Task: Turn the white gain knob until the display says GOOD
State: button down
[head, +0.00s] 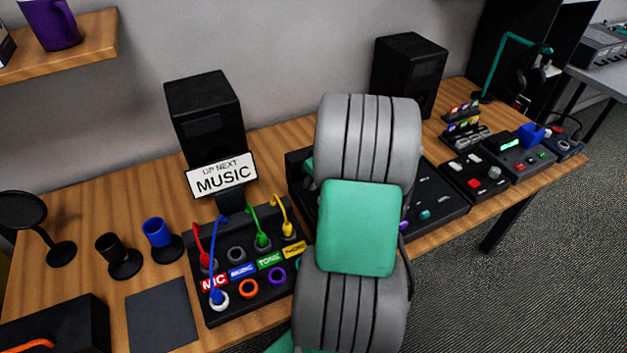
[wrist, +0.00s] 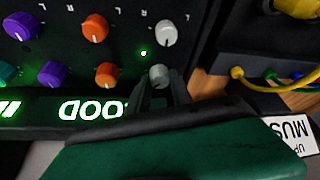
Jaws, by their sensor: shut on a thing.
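The white gain knob (wrist: 159,75) shows in the wrist view on a dark mixer panel (wrist: 75,30). It is between the two fingertips of my gripper (wrist: 161,86), which is shut on it. The display (wrist: 60,109) shows bright green letters, upside down in this view, that appear to read GOOD. A small green light (wrist: 143,53) glows just above the knob. In the head view my arm hides the knob, the gripper and most of the mixer.
Another white knob (wrist: 167,33), orange knobs (wrist: 95,31) and purple knobs (wrist: 52,73) sit close by on the panel. A patch box (head: 240,310) with coloured cables stands left of my arm. Speakers (head: 204,110) stand behind.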

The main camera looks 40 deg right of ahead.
jog(key=shift+r, duration=0.1)
jog(key=c, duration=1.4)
grip_release()
jog(key=shift+c, duration=0.2)
jog(key=v, duration=0.7)
jog(key=shift+r, duration=0.35)
jog(key=shift+s, duration=0.15)
